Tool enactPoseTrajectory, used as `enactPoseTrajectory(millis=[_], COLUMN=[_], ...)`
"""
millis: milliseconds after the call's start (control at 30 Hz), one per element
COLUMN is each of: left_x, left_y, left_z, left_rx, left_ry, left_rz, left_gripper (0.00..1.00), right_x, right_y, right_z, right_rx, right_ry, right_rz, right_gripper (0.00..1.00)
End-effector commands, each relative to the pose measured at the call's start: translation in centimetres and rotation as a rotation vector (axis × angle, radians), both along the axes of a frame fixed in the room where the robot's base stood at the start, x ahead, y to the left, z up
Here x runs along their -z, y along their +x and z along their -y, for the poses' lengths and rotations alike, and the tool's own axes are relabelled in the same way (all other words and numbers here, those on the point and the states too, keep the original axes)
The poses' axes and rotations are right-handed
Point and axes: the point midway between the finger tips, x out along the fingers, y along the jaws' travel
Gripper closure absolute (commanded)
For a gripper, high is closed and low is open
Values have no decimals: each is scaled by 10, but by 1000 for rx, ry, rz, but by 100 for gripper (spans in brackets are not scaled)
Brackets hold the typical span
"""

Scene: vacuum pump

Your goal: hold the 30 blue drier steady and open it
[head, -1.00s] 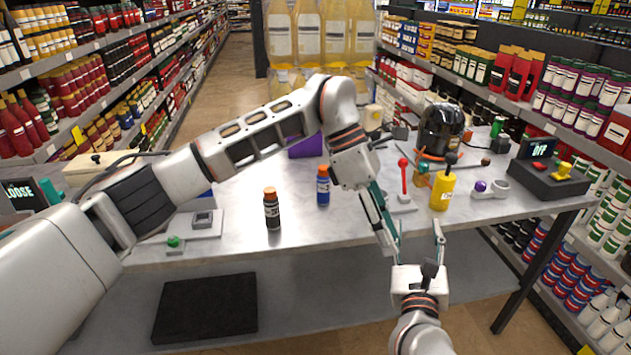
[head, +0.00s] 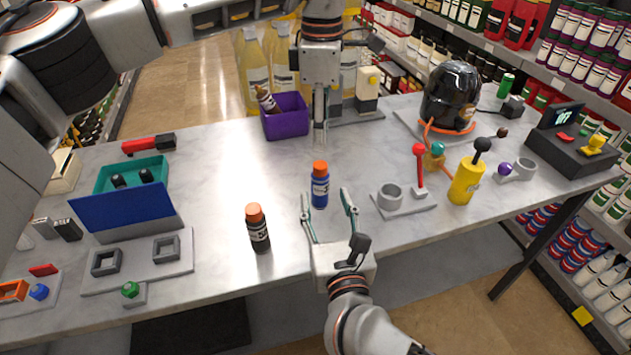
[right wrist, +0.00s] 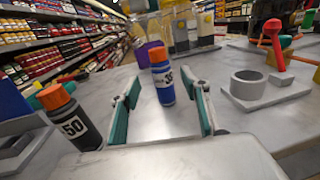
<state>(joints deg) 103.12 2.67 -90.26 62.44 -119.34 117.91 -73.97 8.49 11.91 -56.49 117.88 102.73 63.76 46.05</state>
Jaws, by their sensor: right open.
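The blue drier (head: 320,189), a blue bottle with an orange cap, stands upright on the grey table. My right gripper (head: 324,197) is open in front of it, its two fingers spread towards either side of the bottle. In the right wrist view the blue drier (right wrist: 163,82) stands centred beyond the gap between the open fingers (right wrist: 164,88), with no contact visible. My left gripper (head: 320,144) points down, behind and above the blue drier's cap in the head view. Its fingers are seen nearly edge-on, so their opening is unclear.
A black bottle with an orange cap (head: 257,228), labelled 50, stands left of the right gripper. A grey ring holder (head: 390,196) and a yellow canister (head: 466,182) are to the right. A purple bin (head: 286,124) is behind. A blue panel (head: 127,208) stands left.

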Motion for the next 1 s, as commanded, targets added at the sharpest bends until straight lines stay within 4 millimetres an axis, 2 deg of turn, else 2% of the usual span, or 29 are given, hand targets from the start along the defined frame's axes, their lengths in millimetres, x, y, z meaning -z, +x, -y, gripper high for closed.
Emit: enactPoseTrajectory(millis=[500, 700, 933, 1000], left_x=[0, 1, 1, 1], left_y=[0, 0, 0, 0], left_z=[0, 0, 0, 0], left_rx=[0, 0, 0, 0], left_ry=[-1, -1, -1, -1], left_rz=[-1, -1, -1, -1], left_gripper=[66, 66, 66, 66], right_x=[-1, 0, 0, 0], right_y=[65, 74, 74, 74], right_z=[-11, -13, -12, -12], right_rx=[1, 1, 1, 1], right_ry=[-1, -1, -1, -1], right_rz=[2, 1, 1, 1], right_gripper=[53, 53, 53, 72])
